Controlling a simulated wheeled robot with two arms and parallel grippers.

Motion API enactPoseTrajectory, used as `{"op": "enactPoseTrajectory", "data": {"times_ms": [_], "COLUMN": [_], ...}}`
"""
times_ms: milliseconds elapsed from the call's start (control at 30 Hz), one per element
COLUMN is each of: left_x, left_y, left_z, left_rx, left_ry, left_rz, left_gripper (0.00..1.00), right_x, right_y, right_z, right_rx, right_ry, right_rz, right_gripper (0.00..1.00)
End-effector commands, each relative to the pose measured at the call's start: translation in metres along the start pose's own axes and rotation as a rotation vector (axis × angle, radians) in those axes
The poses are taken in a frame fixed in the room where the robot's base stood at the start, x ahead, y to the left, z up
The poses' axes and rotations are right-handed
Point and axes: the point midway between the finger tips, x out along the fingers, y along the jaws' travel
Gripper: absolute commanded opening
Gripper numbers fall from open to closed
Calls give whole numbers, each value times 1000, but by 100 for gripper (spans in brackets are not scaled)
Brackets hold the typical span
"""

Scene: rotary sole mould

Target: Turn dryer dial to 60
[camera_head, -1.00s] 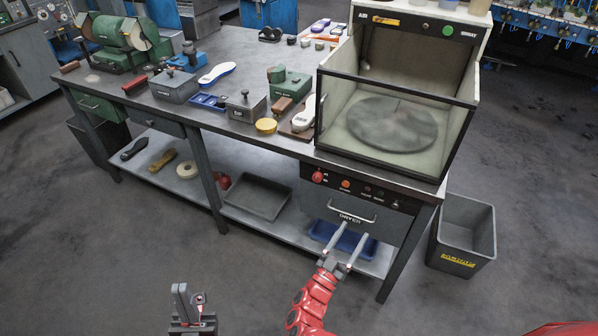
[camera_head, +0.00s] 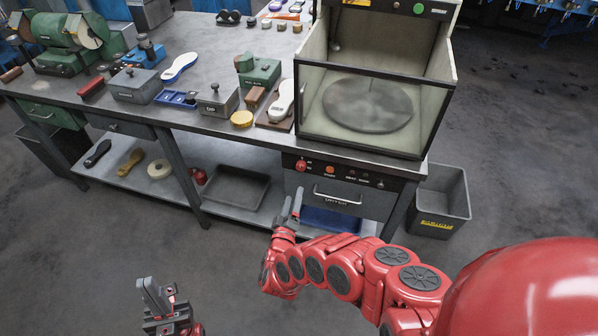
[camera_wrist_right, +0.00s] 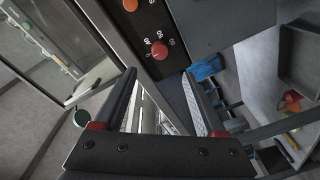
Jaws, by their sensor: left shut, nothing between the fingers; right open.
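The dryer dial is a red round knob (camera_head: 301,165) on the black panel at the left end of the dryer drawer unit (camera_head: 352,200). In the right wrist view the dial (camera_wrist_right: 159,50) has white numbers around it; I cannot read its setting surely. My right gripper (camera_head: 292,201) is just below and in front of the dial, in front of the drawer's left side. In the wrist view its fingers (camera_wrist_right: 160,76) are open and empty, with the dial beyond their tips, between them. My left gripper (camera_head: 155,296) is shut and empty at lower left, away from the bench.
An orange button (camera_head: 330,170) sits right of the dial, and a bar handle (camera_head: 337,198) is on the drawer below. A glass-fronted cabinet (camera_head: 375,146) stands above. A grey bin (camera_head: 442,200) is to the right. The floor in front is clear.

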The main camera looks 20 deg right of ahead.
Motion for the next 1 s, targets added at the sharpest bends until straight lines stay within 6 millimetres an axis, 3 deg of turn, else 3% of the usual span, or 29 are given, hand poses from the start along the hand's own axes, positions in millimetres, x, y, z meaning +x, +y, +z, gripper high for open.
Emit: {"op": "enactPoseTrajectory", "data": {"times_ms": [200,600,800,1000], "left_x": [-6,-31,-36,-36], "left_y": [0,2,2,2], "left_z": [1,5,6,6], "left_rx": [0,0,0,0], "left_ry": [0,0,0,0], "left_rz": [0,0,0,0], "left_gripper": [0,0,0,0], "right_x": [44,103,117,118], "right_y": [-1,-4,-1,0], "right_z": [0,3,0,-1], "right_rx": [5,1,1,1], "right_ry": [1,1,3,2], "right_rz": [4,3,1,0], "right_gripper": [73,73,73,73]}}
